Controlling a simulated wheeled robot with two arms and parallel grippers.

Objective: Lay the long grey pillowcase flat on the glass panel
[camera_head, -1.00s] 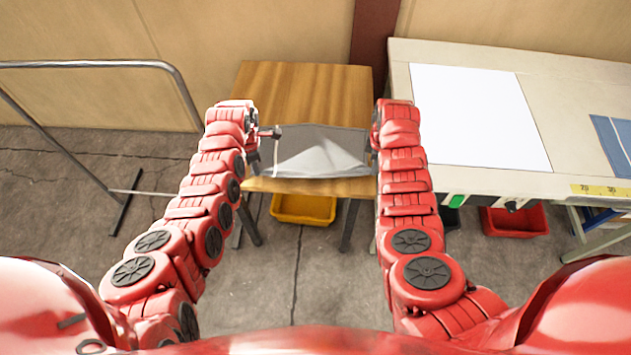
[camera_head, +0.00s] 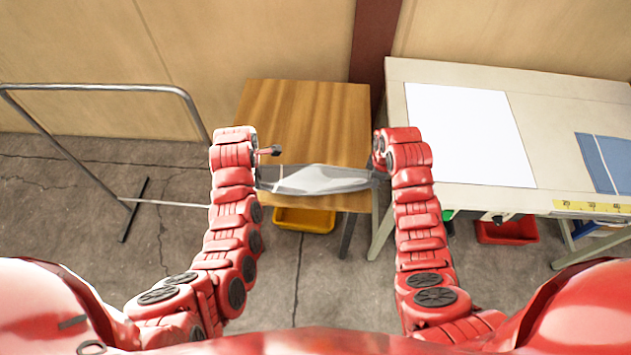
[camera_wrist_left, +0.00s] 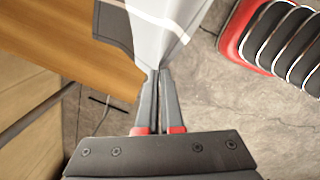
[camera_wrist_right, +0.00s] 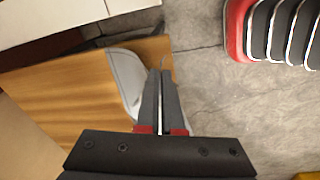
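The long grey pillowcase (camera_head: 318,180) hangs stretched and sagging between my two grippers, over the front edge of the wooden table. My left gripper (camera_head: 258,176) is shut on its left end; the left wrist view shows the pillowcase (camera_wrist_left: 170,35) gathered at the fingertips (camera_wrist_left: 160,72). My right gripper (camera_head: 378,176) is shut on its right end; the right wrist view shows the pillowcase (camera_wrist_right: 125,78) beside the closed fingertips (camera_wrist_right: 161,72). A white rectangular panel (camera_head: 468,130), which looks like the glass panel, lies bare on the cream table to the right.
The wooden table (camera_head: 305,115) has a bare top. A yellow bin (camera_head: 305,218) and a red bin (camera_head: 507,231) sit below. A metal rail (camera_head: 90,87) stands left.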

